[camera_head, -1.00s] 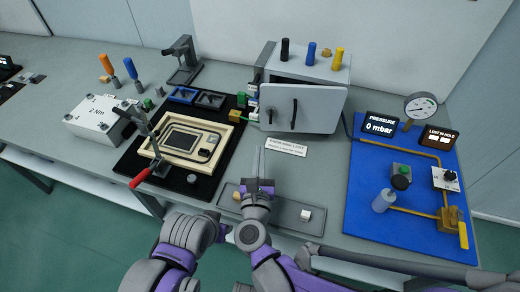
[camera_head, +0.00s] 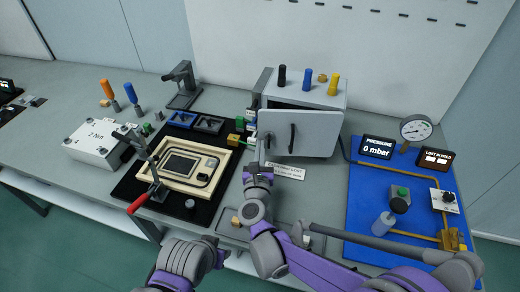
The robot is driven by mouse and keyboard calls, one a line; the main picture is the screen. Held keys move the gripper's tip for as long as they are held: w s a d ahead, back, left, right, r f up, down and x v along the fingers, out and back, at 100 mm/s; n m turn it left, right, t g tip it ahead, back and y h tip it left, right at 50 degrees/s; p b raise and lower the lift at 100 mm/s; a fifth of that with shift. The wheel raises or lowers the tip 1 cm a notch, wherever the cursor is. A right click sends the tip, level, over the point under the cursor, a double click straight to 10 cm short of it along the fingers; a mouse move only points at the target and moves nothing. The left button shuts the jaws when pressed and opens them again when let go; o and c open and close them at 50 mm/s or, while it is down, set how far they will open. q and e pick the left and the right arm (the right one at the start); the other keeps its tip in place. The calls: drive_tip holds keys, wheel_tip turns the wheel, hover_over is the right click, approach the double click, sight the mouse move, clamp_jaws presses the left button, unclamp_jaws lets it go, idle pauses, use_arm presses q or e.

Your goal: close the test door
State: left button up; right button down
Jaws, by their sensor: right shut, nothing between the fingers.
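The test door (camera_head: 318,134) is a light grey panel with a dark vertical handle (camera_head: 292,137), on the front of a grey box (camera_head: 306,92) at the back centre of the bench. I cannot tell how wide any gap between the door and the box is.
A framed fixture (camera_head: 183,163) with a red-handled clamp (camera_head: 141,202) stands left of my right gripper. A label plate (camera_head: 287,171) lies below the door. A grey tray (camera_head: 228,222) lies in front.

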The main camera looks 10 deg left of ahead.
sight(261, 134)
drive_tip(key=x, duration=0.6)
drive_tip(key=shift+s+a, duration=0.1)
use_arm(q)
drive_tip(key=shift+s, duration=0.2)
use_arm(e)
drive_tip(key=shift+r, duration=0.15)
